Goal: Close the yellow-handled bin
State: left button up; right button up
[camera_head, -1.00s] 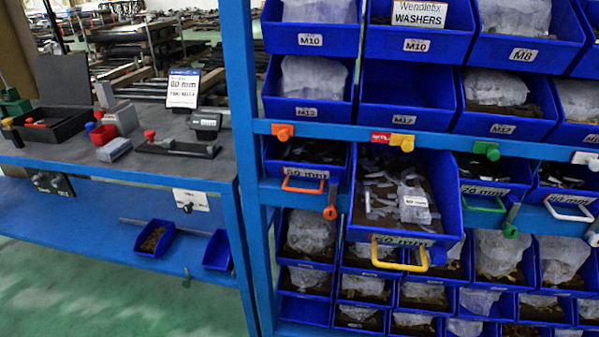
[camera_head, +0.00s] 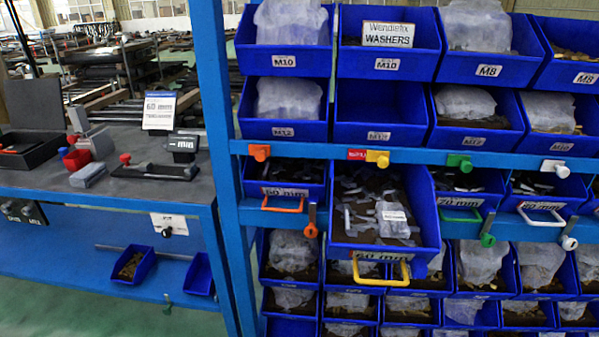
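The yellow-handled bin (camera_head: 384,250) is a blue drawer in the middle row of the shelf rack. It is pulled out toward me, beyond the bins beside it. Its yellow handle (camera_head: 381,270) is on the front face, under a label that is hard to read. Dark contents and pale plastic bags lie inside it. Neither of my grippers shows in the head view.
The orange-handled bin (camera_head: 284,194) is on its left, the green-handled (camera_head: 459,205) and white-handled (camera_head: 540,206) bins on its right, all further in. Colored latches hang between them. More blue bins fill the rows above and below. A grey workbench (camera_head: 120,187) stands at left.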

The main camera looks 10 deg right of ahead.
aim_at(359, 185)
jog(key=u, duration=1.85)
jog(key=i, duration=0.25)
jog(key=z, duration=2.9)
jog(key=k, duration=0.25)
jog(key=u, duration=1.05)
